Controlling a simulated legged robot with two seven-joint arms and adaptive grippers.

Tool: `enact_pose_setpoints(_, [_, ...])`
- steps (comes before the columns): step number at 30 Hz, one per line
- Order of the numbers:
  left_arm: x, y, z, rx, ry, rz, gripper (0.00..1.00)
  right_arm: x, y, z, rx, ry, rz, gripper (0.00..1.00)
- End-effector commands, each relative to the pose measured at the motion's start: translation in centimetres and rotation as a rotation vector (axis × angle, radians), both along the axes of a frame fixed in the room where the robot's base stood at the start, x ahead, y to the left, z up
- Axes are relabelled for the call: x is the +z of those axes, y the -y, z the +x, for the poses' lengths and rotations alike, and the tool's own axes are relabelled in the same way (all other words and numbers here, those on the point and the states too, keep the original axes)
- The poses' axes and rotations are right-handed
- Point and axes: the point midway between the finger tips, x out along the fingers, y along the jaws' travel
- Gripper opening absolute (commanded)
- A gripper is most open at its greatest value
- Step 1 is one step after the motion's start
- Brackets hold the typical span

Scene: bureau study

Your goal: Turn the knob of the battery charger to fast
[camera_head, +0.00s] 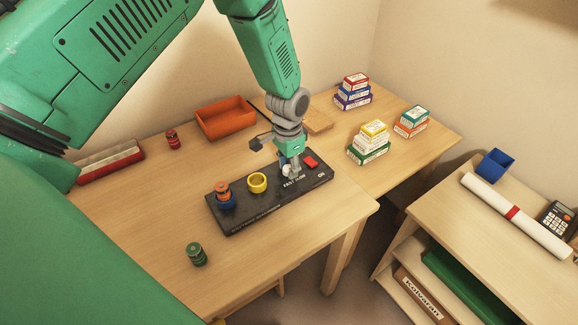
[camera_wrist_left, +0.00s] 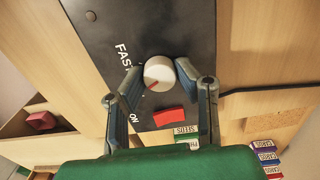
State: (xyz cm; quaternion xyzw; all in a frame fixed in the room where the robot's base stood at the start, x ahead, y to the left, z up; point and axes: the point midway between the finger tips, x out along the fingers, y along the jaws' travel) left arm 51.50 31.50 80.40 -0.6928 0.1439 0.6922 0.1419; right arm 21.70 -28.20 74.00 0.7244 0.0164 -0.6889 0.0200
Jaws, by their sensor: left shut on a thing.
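The battery charger (camera_head: 240,218) is a long black panel on the wooden desk. Its white round knob (camera_wrist_left: 159,73) carries a red pointer line aimed to the lower left in the wrist view. The printed word FAST (camera_wrist_left: 122,54) lies left of the knob there. A red switch (camera_head: 311,162) sits beside the knob, near the word ON; it also shows in the wrist view (camera_wrist_left: 169,117). My left gripper (camera_head: 289,170) points down at the panel and is shut on the knob, one finger on each side. In the head view the gripper mostly hides the knob. My right gripper is out of view.
On the charger are a yellow ring-shaped holder (camera_head: 257,182) and a blue holder (camera_head: 227,202) with an orange-red cylinder (camera_head: 222,188). A green cylinder (camera_head: 196,254) stands in front. An orange tray (camera_head: 226,120) and stacked boxes (camera_head: 369,148) are behind. The desk's front right is clear.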

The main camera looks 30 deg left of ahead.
Motion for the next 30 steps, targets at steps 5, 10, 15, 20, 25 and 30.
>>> enact_pose_setpoints(5, [-0.1, -0.2, -0.3, -0.057, -0.007, 0.005, 0.00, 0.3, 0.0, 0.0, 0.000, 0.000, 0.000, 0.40])
enact_pose_setpoints(10, [-0.1, -0.2, -0.3, -0.169, -0.008, 0.005, 0.00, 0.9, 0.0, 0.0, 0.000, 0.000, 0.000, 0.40])
enact_pose_setpoints(15, [0.0, -0.1, -0.3, -0.320, -0.008, 0.003, 0.00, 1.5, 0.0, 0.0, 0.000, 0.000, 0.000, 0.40])
enact_pose_setpoints(20, [-0.1, -0.1, -0.3, -0.474, -0.007, 0.003, 0.00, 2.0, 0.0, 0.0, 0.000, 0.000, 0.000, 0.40])
enact_pose_setpoints(25, [-0.1, -0.1, -0.2, -0.633, -0.006, 0.002, 0.00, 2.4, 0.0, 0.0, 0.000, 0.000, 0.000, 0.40])
enact_pose_setpoints(30, [-0.1, -0.1, -0.2, -0.777, -0.005, 0.002, 0.00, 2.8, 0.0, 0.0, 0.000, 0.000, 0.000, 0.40])
